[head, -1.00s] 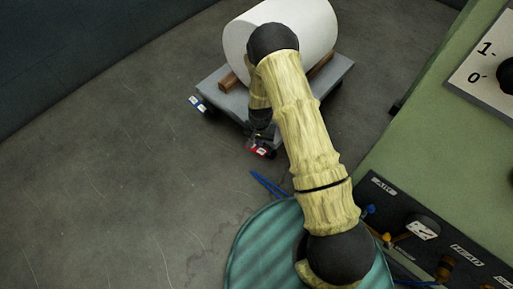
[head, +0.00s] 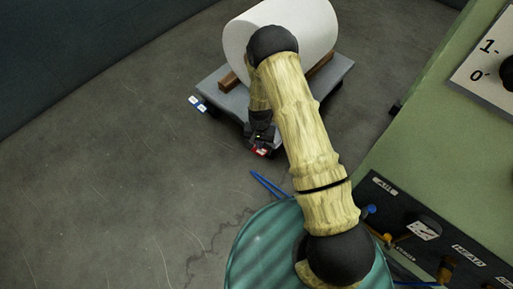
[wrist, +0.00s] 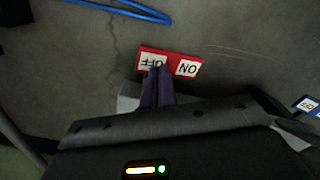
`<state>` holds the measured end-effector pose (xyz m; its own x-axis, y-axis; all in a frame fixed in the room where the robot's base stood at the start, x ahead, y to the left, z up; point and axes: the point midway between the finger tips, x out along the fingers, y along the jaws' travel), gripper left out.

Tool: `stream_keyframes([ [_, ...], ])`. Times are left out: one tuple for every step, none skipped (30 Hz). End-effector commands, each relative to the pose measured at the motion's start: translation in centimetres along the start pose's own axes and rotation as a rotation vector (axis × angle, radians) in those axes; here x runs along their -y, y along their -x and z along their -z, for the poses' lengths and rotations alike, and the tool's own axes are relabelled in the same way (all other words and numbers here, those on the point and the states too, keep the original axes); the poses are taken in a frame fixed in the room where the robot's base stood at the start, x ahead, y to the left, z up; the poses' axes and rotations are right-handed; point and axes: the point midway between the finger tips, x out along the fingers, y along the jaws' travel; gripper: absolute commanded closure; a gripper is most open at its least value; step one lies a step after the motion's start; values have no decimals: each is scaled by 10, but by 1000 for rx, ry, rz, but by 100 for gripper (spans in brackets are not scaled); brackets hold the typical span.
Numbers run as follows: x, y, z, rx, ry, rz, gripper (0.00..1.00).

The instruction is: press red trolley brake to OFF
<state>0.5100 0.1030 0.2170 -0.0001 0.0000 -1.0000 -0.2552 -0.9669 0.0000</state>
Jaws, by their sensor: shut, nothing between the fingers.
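The red trolley brake (wrist: 171,61) is a red rocker with two white labels, OFF on the left and ON on the right, upside down in the wrist view. In the head view the red brake (head: 261,152) sits at the trolley's near corner, partly hidden by my gripper (head: 262,140). The grey trolley (head: 225,97) carries a large white roll. In the wrist view my gripper (wrist: 158,76) is shut and empty, its dark fingertips overlapping the OFF label's lower part. I cannot tell whether they touch it.
A blue brake (head: 197,104) is on the trolley's left corner. Blue rods (head: 270,186) lie on the floor near the red brake. A teal round surface (head: 262,250) is in front, and a green machine with a dark control panel (head: 440,240) stands right. The floor left is clear.

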Motion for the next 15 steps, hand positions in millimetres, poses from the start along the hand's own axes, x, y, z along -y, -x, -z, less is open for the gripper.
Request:
stream_keyframes([
  [0,-1,0,0,0,0,100],
  [0,-1,0,0,0,0,100],
  [0,-2,0,0,0,0,100],
  [0,-2,0,0,0,0,100],
  [0,-3,0,0,0,0,100],
  [0,-3,0,0,0,0,100],
  [0,-4,0,0,0,0,100],
  [0,-4,0,0,0,0,100],
  [0,-4,0,0,0,0,100],
  [0,-5,0,0,0,0,100],
  [0,-5,0,0,0,0,100],
  [0,-6,0,0,0,0,100],
  [0,-6,0,0,0,0,100],
  [0,-6,0,0,0,0,100],
  [0,-7,0,0,0,0,100],
])
